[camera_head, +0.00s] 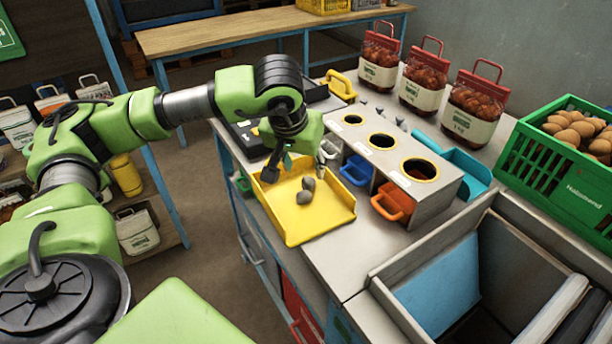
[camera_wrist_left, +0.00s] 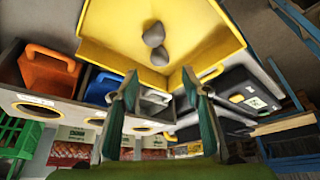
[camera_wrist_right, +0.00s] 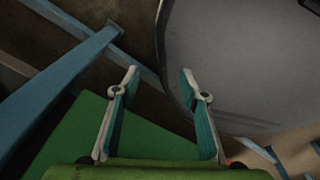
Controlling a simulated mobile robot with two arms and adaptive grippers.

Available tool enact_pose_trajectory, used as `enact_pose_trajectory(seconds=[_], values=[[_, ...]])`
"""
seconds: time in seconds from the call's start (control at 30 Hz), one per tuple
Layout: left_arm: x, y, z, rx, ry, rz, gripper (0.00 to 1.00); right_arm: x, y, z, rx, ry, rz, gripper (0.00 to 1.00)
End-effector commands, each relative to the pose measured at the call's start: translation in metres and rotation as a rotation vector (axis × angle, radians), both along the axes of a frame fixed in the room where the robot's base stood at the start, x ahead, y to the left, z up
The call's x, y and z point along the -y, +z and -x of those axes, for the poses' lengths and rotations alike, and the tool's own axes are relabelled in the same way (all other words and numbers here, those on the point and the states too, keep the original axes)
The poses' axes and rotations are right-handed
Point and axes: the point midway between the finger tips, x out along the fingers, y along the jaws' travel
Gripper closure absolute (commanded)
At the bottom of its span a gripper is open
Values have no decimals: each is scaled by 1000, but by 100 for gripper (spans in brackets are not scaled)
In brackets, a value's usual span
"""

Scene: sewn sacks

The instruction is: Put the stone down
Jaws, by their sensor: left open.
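Two grey stones lie in the yellow tray (camera_head: 318,222) on the worktop. The upper stone (camera_head: 308,183) and the lower stone (camera_head: 304,197) lie close together near the tray's middle. In the left wrist view, one stone (camera_wrist_left: 153,35) and the other stone (camera_wrist_left: 160,56) rest on the yellow surface beyond my fingertips. My left gripper (camera_head: 279,167) is over the tray's back left part, beside the stones. Its fingers (camera_wrist_left: 160,88) are spread and empty. My right gripper (camera_wrist_right: 159,85) shows only in its own wrist view, open with nothing between the fingers.
A metal stand with several round holes (camera_head: 381,141) is right of the tray, with an orange scoop (camera_head: 393,204) and a blue bin (camera_head: 356,170) under it. Filled sacks (camera_head: 472,105) stand behind. A green crate of potatoes (camera_head: 560,175) is at right. A metal-walled bin (camera_head: 440,285) is in front.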

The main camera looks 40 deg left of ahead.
Motion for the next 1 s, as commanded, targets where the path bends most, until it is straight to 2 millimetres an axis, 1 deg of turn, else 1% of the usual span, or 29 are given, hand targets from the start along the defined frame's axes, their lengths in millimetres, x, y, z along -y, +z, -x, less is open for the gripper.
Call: enact_pose_trajectory(seconds=[0.03, 0.1, 0.2, 0.3, 0.43, 0.9, 1.0], values=[[2, 10, 3, 5, -1, 0, 57, 0, -2, 0, 0, 0, 0, 60], [3, 22, 8, 4, -1, -1, 57, -1, -3, 0, 0, 0, -1, 60], [5, 35, 14, 3, 0, 0, 57, -1, -3, 0, 0, 0, -1, 60], [6, 43, 18, 0, 0, 0, 57, -2, -4, 0, 0, 0, -2, 60], [6, 48, 20, 1, 0, 0, 57, -3, -4, 0, 0, 0, -4, 60], [6, 47, 20, 0, 0, 0, 57, -4, -3, 0, 0, 0, -5, 60], [6, 52, 20, 0, 0, 0, 57, -4, 1, 0, 0, 0, -5, 60]])
